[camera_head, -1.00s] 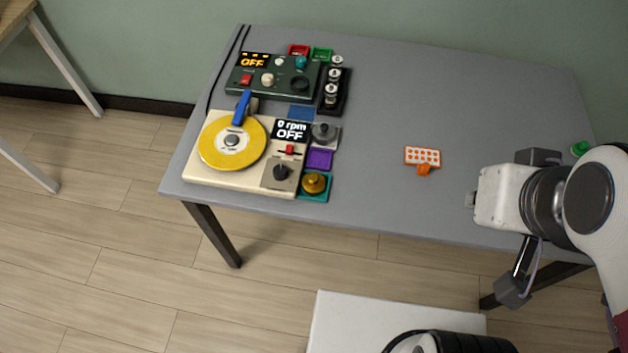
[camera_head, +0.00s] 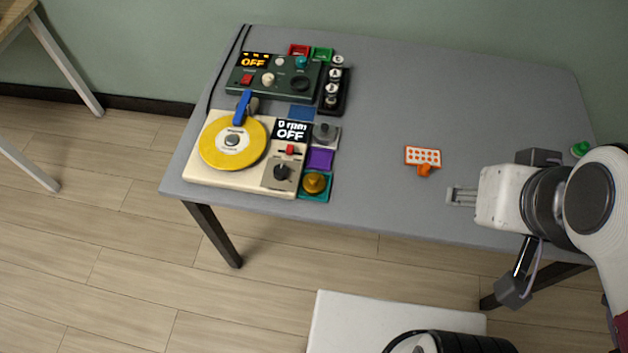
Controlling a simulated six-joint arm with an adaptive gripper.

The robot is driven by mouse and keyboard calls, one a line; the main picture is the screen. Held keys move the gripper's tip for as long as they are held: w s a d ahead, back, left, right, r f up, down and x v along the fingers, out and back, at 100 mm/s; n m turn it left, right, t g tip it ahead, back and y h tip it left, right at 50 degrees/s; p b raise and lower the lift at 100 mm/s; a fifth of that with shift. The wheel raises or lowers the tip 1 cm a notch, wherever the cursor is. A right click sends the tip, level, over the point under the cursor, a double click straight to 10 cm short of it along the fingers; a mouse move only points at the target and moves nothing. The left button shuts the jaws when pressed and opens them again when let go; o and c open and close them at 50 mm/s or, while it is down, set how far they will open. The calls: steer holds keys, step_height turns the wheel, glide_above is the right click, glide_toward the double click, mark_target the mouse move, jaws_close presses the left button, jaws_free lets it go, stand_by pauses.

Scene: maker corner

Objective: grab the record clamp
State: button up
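A cream turntable (camera_head: 207,178) stands at the left of the table with a yellow record (camera_head: 214,157) on it. The record has a grey centre (camera_head: 232,140). No piece is labelled as the record clamp. Two knob-like pieces stand along the turntable's right side: a dark grey one (camera_head: 325,131) on a pale tile and a gold one (camera_head: 314,182) on a teal tile. I cannot tell which is the clamp. My gripper (camera_head: 461,197) is over the table's right part, well apart from both. Grey finger parts stick out to its left; their opening is unclear. Nothing shows held.
A white and orange perforated piece (camera_head: 422,156) lies left of my gripper. A dark green control box (camera_head: 290,88), a black rack (camera_head: 334,95) with several small pieces, and red (camera_head: 299,49) and green (camera_head: 322,54) trays stand behind the turntable. The table's (camera_head: 450,95) middle back is clear.

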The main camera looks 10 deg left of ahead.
mark_target(314, 182)
steer(key=shift+w, duration=0.1)
